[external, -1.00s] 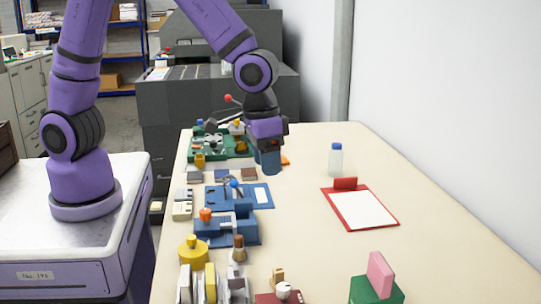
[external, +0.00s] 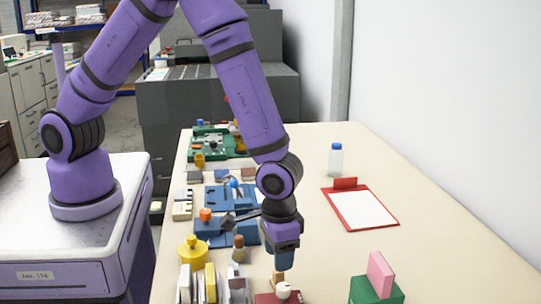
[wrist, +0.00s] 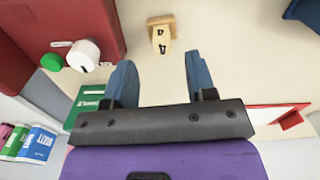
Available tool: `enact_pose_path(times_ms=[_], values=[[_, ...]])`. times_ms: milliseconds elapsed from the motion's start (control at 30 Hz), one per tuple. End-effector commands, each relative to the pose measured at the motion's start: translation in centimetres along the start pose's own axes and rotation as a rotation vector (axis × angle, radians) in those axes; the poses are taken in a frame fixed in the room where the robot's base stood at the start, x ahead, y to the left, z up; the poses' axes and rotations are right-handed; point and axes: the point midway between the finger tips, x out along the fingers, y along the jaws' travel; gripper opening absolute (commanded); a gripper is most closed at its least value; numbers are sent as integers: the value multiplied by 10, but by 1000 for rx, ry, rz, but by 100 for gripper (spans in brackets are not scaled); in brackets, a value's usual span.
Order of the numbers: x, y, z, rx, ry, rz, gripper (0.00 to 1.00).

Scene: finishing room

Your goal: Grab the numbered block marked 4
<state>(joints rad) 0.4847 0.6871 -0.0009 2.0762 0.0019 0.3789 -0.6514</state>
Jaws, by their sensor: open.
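A small tan block (wrist: 161,38) with dark markings that look like a 4 stands on a wider wooden base in the wrist view. It also shows in the external view (external: 277,277), partly hidden below my gripper. My gripper (wrist: 161,72) is open, with two blue fingers spread apart and nothing between them. The block lies just beyond the fingertips in the wrist view, in line with the gap. In the external view my gripper (external: 285,262) points down above the table close to the block, not visibly touching it.
A red box (wrist: 70,25) with a white knob (wrist: 83,55) sits close beside the block. A green block with a pink piece (external: 380,274) stands to the right. Several holders crowd the table's left side.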

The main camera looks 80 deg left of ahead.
Motion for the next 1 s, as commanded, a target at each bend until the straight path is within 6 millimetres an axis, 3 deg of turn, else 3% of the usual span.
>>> enact_pose_path(times_ms=[467,767,867,1000], values=[[50,-3,0,0,-2,-1,51],[54,-2,-1,0,1,1,51],[54,-2,-1,0,1,1,33],[54,-2,-1,0,1,1,0]])
